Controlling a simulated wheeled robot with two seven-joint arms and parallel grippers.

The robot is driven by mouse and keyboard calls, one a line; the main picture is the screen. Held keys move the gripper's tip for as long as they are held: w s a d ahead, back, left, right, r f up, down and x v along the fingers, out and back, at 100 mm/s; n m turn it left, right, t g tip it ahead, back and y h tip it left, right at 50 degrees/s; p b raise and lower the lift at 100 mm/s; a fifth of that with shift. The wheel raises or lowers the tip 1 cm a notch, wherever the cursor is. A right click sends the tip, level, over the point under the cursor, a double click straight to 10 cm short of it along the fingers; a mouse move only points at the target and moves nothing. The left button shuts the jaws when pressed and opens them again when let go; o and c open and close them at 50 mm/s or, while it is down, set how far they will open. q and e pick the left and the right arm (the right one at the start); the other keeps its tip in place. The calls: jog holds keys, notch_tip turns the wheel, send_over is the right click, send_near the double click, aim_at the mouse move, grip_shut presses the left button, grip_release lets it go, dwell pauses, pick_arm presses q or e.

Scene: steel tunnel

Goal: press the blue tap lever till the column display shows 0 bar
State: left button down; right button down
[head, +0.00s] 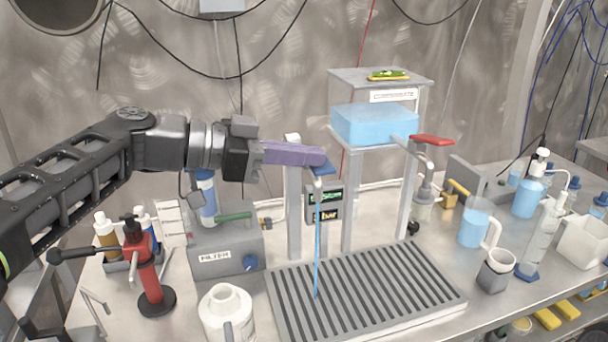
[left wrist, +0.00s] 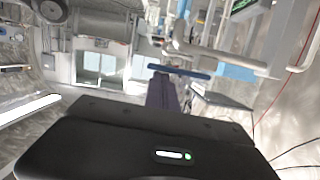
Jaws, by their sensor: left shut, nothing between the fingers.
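The blue tap lever (head: 323,170) sits on top of the tap by the left column. A thin blue stream falls from the tap onto the slatted drain grate (head: 365,295). My left gripper (head: 322,156) has purple fingers, shut and empty, with their tips right over the lever; I cannot tell whether they touch it. In the left wrist view the lever (left wrist: 180,71) lies crosswise at the ends of the fingers (left wrist: 162,92). The column display (head: 325,204) is lit behind the stream; "bar" is readable, the figure is not clear. My right gripper is not in view.
A red lever (head: 432,140) is on another tap right of the blue tank (head: 375,124). A grey filter box (head: 226,252), a red stand (head: 148,275) and a white bottle (head: 227,312) stand left of the grate. Jugs and bottles crowd the right side.

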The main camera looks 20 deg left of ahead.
pick_arm(q)
jog(key=shift+p, duration=0.6)
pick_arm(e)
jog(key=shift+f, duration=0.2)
pick_arm(q)
jog(key=shift+f, duration=0.1)
